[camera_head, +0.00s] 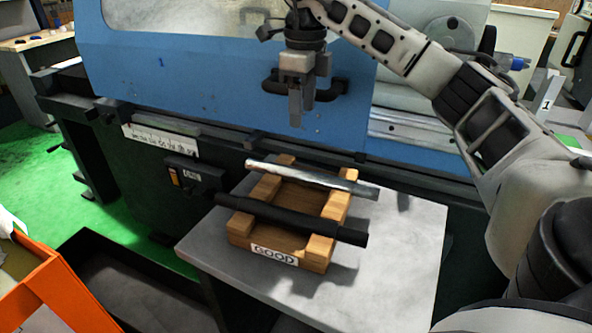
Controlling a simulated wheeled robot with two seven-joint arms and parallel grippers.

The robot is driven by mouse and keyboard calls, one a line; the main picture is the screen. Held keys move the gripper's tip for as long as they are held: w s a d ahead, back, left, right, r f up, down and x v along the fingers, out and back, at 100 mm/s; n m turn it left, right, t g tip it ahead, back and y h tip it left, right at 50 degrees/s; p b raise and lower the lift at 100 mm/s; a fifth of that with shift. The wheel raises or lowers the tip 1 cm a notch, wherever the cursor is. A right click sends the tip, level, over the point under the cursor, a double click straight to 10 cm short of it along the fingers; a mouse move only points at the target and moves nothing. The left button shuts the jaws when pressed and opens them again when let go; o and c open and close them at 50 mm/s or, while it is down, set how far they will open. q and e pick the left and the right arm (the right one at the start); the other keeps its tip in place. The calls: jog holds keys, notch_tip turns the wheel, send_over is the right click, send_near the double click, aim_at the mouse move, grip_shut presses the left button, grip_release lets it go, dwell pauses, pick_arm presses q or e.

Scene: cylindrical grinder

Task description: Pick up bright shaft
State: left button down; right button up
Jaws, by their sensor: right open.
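The bright shaft (312,179) is a shiny silver rod lying across the far part of a wooden rack (318,250) marked GOOD. A dark shaft (290,219) lies across the nearer part of the same rack, roughly parallel to it. My right gripper (297,119) points down in front of the blue machine door, above and beyond the bright shaft and apart from it. Its jaws are open and nothing shows between them. My left gripper is not in view.
The rack stands on a grey table (400,270). The blue grinder door (200,75) with a black handle (333,92) is right behind the gripper. A dark bin (130,285) and an orange box (45,290) stand at the lower left. The table's right side is clear.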

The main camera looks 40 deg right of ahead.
send_over(310, 172)
jog(key=w, duration=0.1)
notch_tip(310, 172, down, 10)
jog(key=shift+a+r, duration=0.1)
jog(key=f, duration=0.2)
jog(key=s+f, duration=0.1)
jog(key=f, duration=0.1)
jog(key=shift+f+p, duration=0.35)
jog(key=shift+f, duration=0.4)
jog(key=c, duration=1.1)
jog(key=shift+w+d+r, duration=0.2)
jog(key=shift+w, duration=0.05)
grip_shut()
